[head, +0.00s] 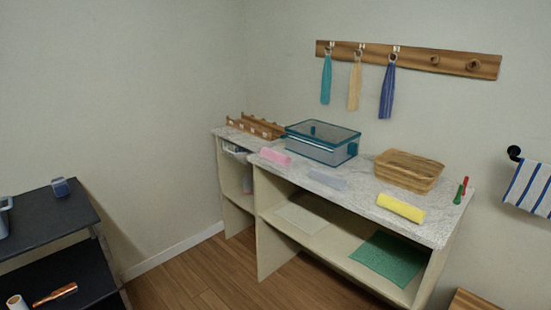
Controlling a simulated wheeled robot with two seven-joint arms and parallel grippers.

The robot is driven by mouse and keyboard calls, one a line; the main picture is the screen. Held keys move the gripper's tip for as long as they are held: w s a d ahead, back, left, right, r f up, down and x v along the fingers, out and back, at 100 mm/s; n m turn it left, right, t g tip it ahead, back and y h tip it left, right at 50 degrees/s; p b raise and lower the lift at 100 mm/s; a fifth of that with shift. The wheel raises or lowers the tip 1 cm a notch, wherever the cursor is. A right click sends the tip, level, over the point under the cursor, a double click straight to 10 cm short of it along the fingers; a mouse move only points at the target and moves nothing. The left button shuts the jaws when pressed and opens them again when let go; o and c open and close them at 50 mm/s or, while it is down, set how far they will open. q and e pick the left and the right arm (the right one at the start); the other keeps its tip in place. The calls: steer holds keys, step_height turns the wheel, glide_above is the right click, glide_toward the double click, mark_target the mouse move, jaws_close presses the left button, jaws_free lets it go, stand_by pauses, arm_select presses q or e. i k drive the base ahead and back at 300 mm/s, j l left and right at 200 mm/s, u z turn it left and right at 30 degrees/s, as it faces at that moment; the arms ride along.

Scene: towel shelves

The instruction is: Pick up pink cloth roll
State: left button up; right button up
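The pink cloth roll (275,156) lies on the marbled top of the shelf unit, near its front left edge. It is left of a teal-rimmed transparent basket (322,142). A grey-blue cloth roll (328,178) and a yellow cloth roll (401,207) lie farther right along the same front edge. The pink roll is fully visible and nothing touches it from above. Neither of my grippers shows in the head view.
The marbled counter (365,190) also bears a wooden basket (409,171), a wooden rack (255,126) and small red and green items (461,190). Towels hang from a wall peg rail (408,60). A black shelf (45,225) stands left. Wooden floor (190,275) between is clear.

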mark_target(284, 160)
steer(key=i+j+u, duration=0.15)
steer(key=i+j, duration=0.4)
steer(key=i+u, duration=0.2)
steer(key=i, duration=0.3)
steer(key=i+l+u, duration=0.2)
steer(key=i, duration=0.25)
steer(key=i+l, duration=0.15)
steer(key=l, duration=0.15)
steer(key=i+l+u, duration=0.15)
steer(key=l, duration=0.15)
steer(key=i+l, duration=0.15)
steer(key=l, duration=0.15)
